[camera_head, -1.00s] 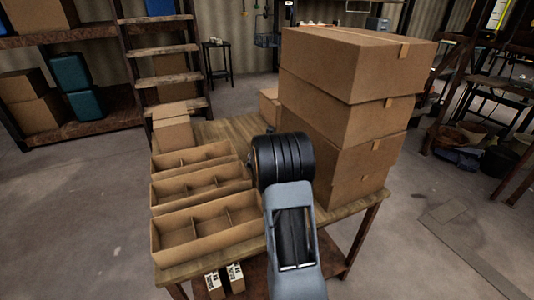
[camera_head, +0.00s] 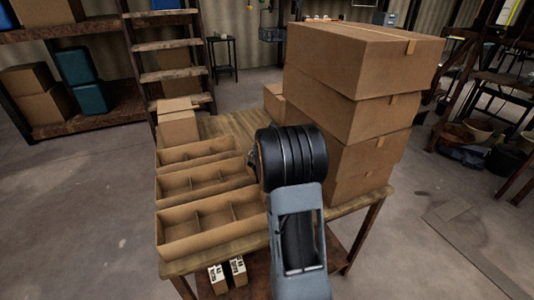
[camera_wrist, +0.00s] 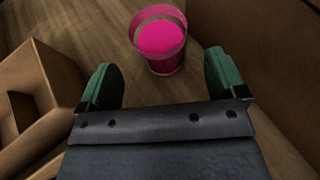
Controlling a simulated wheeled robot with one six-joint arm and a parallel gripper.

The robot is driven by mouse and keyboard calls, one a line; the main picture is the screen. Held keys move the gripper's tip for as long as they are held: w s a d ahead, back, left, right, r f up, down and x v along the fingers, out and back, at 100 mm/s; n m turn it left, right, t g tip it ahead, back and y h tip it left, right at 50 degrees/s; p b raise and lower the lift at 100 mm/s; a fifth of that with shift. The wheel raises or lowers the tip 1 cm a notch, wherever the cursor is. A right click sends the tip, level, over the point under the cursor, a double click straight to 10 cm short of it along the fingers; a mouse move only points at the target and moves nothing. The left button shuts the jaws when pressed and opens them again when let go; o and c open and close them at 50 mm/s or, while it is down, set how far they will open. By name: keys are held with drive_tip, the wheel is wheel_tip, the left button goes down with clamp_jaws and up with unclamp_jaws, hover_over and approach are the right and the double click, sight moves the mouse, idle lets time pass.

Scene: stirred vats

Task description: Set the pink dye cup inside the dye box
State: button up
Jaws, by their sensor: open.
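The pink dye cup (camera_wrist: 163,62) stands on the wooden table in the wrist view, with bright pink dye inside. My gripper (camera_wrist: 163,80) is open and empty, its green fingers to the left and right, just short of the cup. The cup is not visible in the head view, where my arm and the boxes hide that part of the table. Three open cardboard boxes with dividers, front (camera_head: 180,243), middle (camera_head: 175,195) and back (camera_head: 172,161), sit on the left of the table. I cannot tell which is the dye box. Their visible compartments look empty.
A tall stack of closed cartons (camera_head: 345,100) stands on the table's right side, close to my arm. A smaller carton (camera_head: 178,128) stands behind the divided boxes. In the wrist view, cardboard (camera_wrist: 40,85) is close on the left. Bare tabletop (camera_head: 232,127) shows between.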

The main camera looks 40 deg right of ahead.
drive_tip(key=v, duration=0.6)
drive_tip(key=shift+s+a+r+p, duration=0.15)
drive_tip(key=shift+a+r+p, duration=0.1)
drive_tip(key=shift+p, duration=0.1)
drive_tip(key=shift+c, duration=0.3)
drive_tip(key=shift+m+g, duration=0.5)
drive_tip(key=s+d+r, duration=0.1)
drive_tip(key=d, duration=0.1)
drive_tip(key=s+d+r+p, duration=0.1)
drive_tip(key=r, duration=0.1)
drive_tip(key=shift+d, duration=0.4)
drive_tip(key=shift+c, duration=1)
drive_tip(key=w+f+n+y, duration=0.1)
drive_tip(key=w, duration=0.1)
drive_tip(key=w+d+f+y+b, duration=0.1)
drive_tip(key=w+f, duration=0.1)
drive_tip(key=w+f+n+b, duration=0.1)
drive_tip(key=w, duration=0.1)
drive_tip(key=shift+w+d+f+n+t+y, duration=0.2)
drive_tip(key=shift+d+f+n+t+y, duration=0.1)
drive_tip(key=shift+d+f+y, duration=0.1)
drive_tip(key=shift+x, duration=3.1)
drive_tip(key=shift+s, duration=0.1)
drive_tip(key=shift+c, duration=0.2)
drive_tip(key=shift+r, duration=0.1)
drive_tip(key=c, duration=0.8)
